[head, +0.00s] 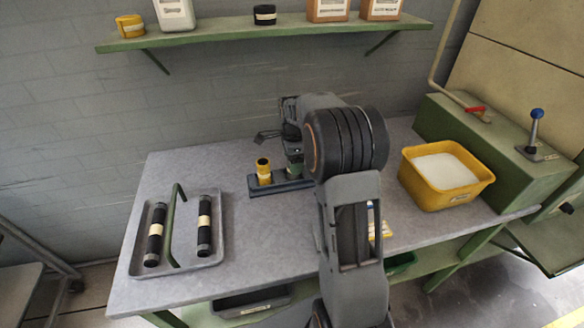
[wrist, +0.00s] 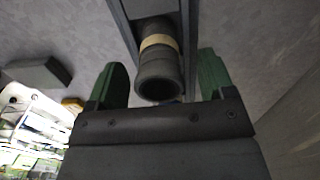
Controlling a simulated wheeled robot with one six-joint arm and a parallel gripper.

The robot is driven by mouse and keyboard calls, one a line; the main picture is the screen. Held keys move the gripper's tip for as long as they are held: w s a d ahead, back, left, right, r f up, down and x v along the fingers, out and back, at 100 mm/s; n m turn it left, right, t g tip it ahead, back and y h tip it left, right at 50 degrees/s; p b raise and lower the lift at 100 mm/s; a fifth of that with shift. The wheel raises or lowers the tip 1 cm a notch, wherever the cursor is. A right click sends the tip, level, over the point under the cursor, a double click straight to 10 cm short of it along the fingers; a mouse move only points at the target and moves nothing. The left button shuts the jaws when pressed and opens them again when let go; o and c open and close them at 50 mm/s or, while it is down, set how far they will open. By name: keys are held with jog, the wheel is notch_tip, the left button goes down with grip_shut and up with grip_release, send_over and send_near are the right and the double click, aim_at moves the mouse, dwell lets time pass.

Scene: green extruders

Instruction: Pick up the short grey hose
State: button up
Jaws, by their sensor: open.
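A short dark grey hose (wrist: 158,75) with a cream band shows in the wrist view, its open round end facing the camera. It lies between the two green fingers of my gripper (wrist: 163,68), with a visible gap on each side. The fingers are open and not closed on it. In the head view my gripper (head: 293,168) is over the dark rack (head: 268,189) on the bench, partly behind my own arm. The grey hose cannot be made out there. A short yellow hose (head: 263,172) with a dark top stands upright on the rack's left part.
A grey tray (head: 216,258) with two black hoses and a green handle lies at the bench's left. A yellow bin (head: 447,178) of white material stands at the right. A loaded shelf (head: 270,34) hangs above. The bench between tray and rack is clear.

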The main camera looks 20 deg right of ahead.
jog(key=shift+f, duration=1.25)
jog(key=c, duration=1.1)
jog(key=shift+r, duration=0.15)
